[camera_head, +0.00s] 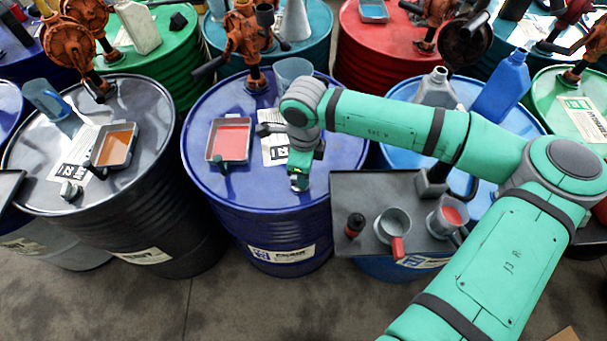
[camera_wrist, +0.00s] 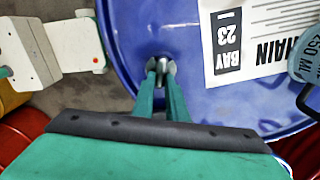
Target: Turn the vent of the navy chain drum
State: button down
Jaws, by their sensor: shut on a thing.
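The navy chain drum (camera_head: 240,192) stands upright in the middle of the head view. Its blue lid (camera_wrist: 140,30) fills much of the wrist view. The vent (camera_wrist: 160,66) is a small metallic fitting on the lid near the rim. My gripper (camera_head: 299,181) reaches down over the front right of this lid. In the wrist view, my gripper (camera_wrist: 160,74) is shut on the vent, one finger on each side. The fingers partly hide the vent, and its turn angle cannot be told. In the head view the gripper hides the vent.
On the navy lid are a tray of red liquid (camera_head: 230,140), a paper label (camera_head: 274,150), a grey-blue measuring jug (camera_head: 292,72) and a rusty hand pump (camera_head: 245,45). A dark drum (camera_head: 120,220) stands left. A grey shelf (camera_head: 345,190) with cups is close on the right.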

jog(key=n, duration=0.5)
jog(key=shift+w+d, duration=0.1)
jog(key=shift+w, duration=0.2)
jog(key=shift+n, duration=0.8)
jog(key=c, duration=1.8)
grip_release()
jog(key=shift+o, duration=0.2)
jog(key=shift+r, duration=0.15)
notch_tip(320, 180, up, 11)
jog(key=shift+f, duration=0.2)
